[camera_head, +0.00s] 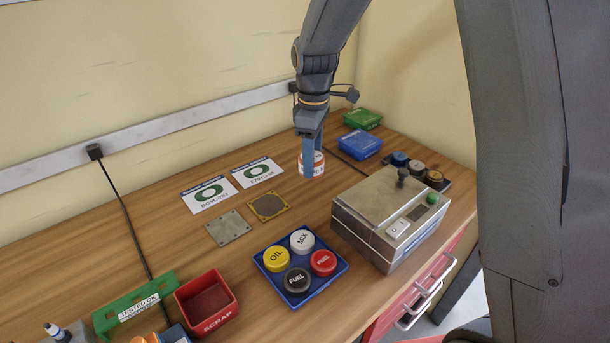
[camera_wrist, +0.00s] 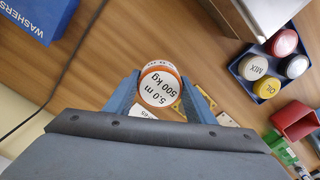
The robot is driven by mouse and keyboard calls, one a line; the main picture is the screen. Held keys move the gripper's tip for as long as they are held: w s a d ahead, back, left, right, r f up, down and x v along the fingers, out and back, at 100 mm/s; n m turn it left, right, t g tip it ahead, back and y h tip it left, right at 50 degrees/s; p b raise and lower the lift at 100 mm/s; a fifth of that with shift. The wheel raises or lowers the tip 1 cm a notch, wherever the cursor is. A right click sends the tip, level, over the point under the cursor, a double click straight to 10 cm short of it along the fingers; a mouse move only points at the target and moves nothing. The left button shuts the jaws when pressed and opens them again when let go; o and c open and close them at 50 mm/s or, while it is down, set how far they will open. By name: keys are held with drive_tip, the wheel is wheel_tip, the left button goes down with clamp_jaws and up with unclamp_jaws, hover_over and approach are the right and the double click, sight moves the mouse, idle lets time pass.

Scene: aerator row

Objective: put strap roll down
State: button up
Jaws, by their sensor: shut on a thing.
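The strap roll (camera_head: 311,163) is a short orange-and-white cylinder. In the wrist view its white top (camera_wrist: 159,88) reads "5.0 m 500 kg". My gripper (camera_head: 314,158) points down over the back of the bench and is shut on the roll, one blue finger on each side in the wrist view (camera_wrist: 160,92). The roll appears to be held above the wooden bench (camera_head: 150,244); the exact height of its underside is hard to tell.
A metal box machine (camera_head: 388,214) stands right of the roll. A blue tray (camera_head: 327,278) with several labelled caps is in front. Two printed cards (camera_head: 209,194) and two flat plates (camera_head: 229,227) lie left. A blue washers box (camera_head: 361,144) is behind. A red scrap bin (camera_head: 206,302) stands front left.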

drive_tip(key=shift+f+p, duration=0.6)
drive_tip(key=shift+f, duration=2)
drive_tip(key=shift+f, duration=0.15)
drive_tip(key=o, duration=1.2)
wheel_tip(320, 180, up, 12)
drive_tip(key=b, duration=0.3)
drive_tip(key=shift+r, duration=0.2)
